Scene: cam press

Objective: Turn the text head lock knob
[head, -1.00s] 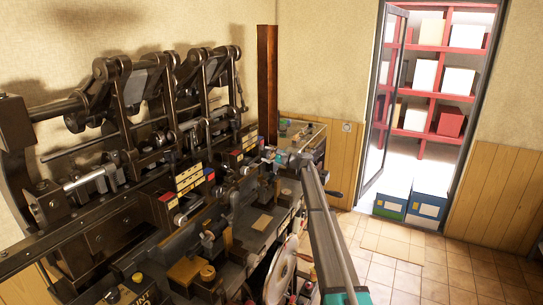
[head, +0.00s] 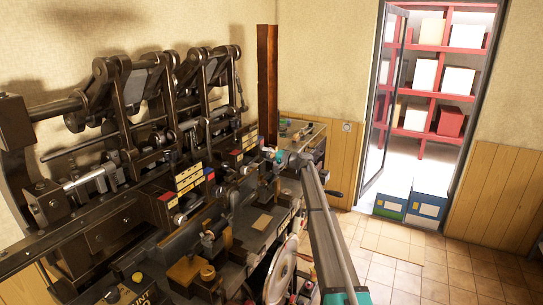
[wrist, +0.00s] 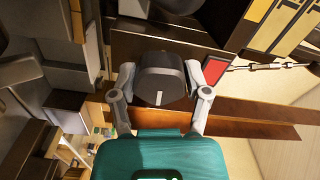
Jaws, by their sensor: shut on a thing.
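The dark knob (wrist: 160,82) with a short white mark on its face is in the middle of the wrist view. My gripper (wrist: 160,76) is shut on it, with one grey finger against its left side and one against its right. The white mark stands close to upright in that view, leaning slightly. In the head view my gripper (head: 270,154) is at the far end of the machine's front, and the knob cannot be made out there.
The dark press machine (head: 110,220) fills the left side, with levers and yellow label plates (head: 189,177) near my arm. A red block (wrist: 215,68) is just right of my gripper's right finger. Tiled floor (head: 400,270) lies open to the right, before crates (head: 427,206) at a doorway.

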